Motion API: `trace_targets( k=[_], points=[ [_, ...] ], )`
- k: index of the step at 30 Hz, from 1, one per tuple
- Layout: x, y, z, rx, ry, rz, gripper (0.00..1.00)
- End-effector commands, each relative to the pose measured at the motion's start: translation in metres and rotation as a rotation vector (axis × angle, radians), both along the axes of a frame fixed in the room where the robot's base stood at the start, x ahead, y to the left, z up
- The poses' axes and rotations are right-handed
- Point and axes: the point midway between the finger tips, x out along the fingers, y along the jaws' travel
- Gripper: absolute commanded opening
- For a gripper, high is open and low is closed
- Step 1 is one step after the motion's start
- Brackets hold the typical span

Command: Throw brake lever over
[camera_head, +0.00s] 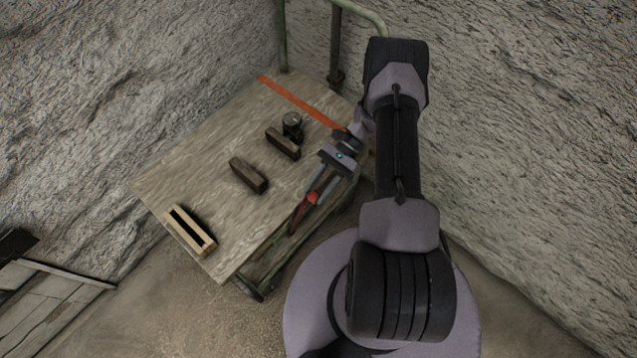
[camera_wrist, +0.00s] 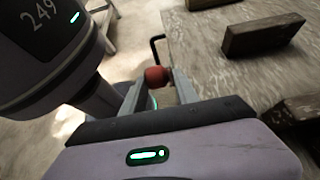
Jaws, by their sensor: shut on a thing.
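The brake lever's red grip (camera_head: 299,213) shows in the head view at the right edge of the wooden cart top, beside the board. In the wrist view its rounded red end (camera_wrist: 157,76) sits between the two fingers. My gripper (camera_head: 313,196) reaches down from the arm along this edge and is shut on the red grip. My gripper also fills the lower part of the wrist view (camera_wrist: 158,90). The lower part of the lever and its mount are hidden by the grip and the cart edge.
The cart's wooden top (camera_head: 205,170) holds a dark cylinder (camera_head: 292,124), two brown blocks (camera_head: 248,175) and a pale slotted block (camera_head: 190,230). An orange strip (camera_head: 300,103) crosses its back. A green handle (camera_head: 282,40) rises behind. Rough walls stand close behind and right.

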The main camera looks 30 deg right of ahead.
Motion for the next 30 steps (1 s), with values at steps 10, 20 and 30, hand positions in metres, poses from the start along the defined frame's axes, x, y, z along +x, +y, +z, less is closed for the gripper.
trace_targets(
  k=[10,20,30],
  points=[
    [-0.006,0.000,-0.004,0.002,0.004,0.012,0.00],
    [-0.004,0.000,-0.003,0.002,0.003,0.009,0.53],
    [0.007,-0.030,0.017,0.001,0.000,0.006,0.53]
  ],
)
